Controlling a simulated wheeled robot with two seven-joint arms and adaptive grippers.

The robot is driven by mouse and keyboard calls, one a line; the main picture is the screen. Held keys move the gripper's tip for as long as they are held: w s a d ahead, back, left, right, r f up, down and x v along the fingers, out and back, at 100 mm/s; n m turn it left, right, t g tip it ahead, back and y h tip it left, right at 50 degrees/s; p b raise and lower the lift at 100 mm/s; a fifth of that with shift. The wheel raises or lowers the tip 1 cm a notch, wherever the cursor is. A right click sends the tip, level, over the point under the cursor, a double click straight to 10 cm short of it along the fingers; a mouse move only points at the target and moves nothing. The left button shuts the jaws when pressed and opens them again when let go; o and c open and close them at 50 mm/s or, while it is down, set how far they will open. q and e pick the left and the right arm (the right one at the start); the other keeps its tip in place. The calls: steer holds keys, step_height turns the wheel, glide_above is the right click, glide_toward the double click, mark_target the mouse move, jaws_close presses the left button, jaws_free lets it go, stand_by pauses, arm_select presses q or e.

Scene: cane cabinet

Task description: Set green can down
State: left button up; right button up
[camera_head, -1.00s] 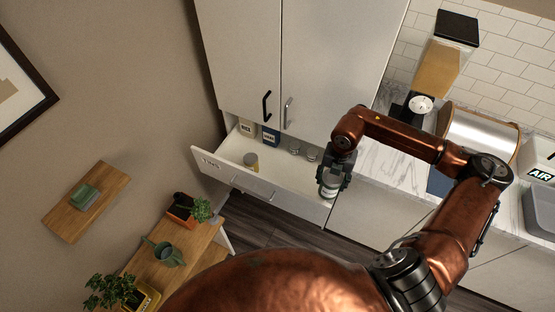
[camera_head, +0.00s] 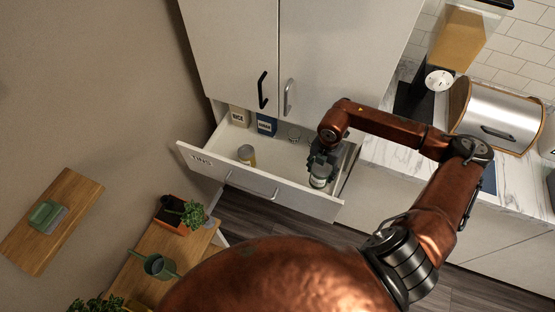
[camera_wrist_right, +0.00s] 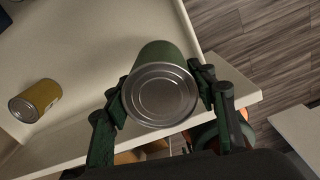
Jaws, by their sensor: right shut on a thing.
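The green can (camera_wrist_right: 160,92) is held between the fingers of my right gripper (camera_wrist_right: 165,100), its silver end facing the wrist camera. In the head view the same can (camera_head: 319,177) shows at the right end of the open drawer (camera_head: 215,166), and my right gripper (camera_head: 322,160) is shut around it. In the wrist view it appears over the drawer, near the front wall. I cannot tell whether its base touches the drawer floor. My left gripper is not in view.
A yellow can (camera_head: 246,154) lies or stands in the drawer's left part; it also shows in the wrist view (camera_wrist_right: 36,101). Boxes (camera_head: 266,124) and small jars (camera_head: 294,134) sit at the drawer's back. Free drawer floor lies between the cans. Cabinet doors (camera_head: 238,50) rise behind.

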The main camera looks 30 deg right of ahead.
steer(key=shift+w+a+f, duration=1.15)
steer(key=shift+w+f, duration=0.8)
steer(key=shift+f, duration=0.15)
steer(key=shift+w+a+f, duration=1.2)
steer(key=shift+w+f, duration=0.7)
steer(key=shift+f, duration=0.2)
steer(key=shift+w+a+f, duration=1.15)
steer(key=shift+w+f, duration=0.8)
steer(key=shift+f, duration=0.15)
steer(key=o, duration=1.6)
steer(key=shift+f, duration=0.15)
steer(key=shift+c, duration=0.2)
step_height(320, 180, up, 12)
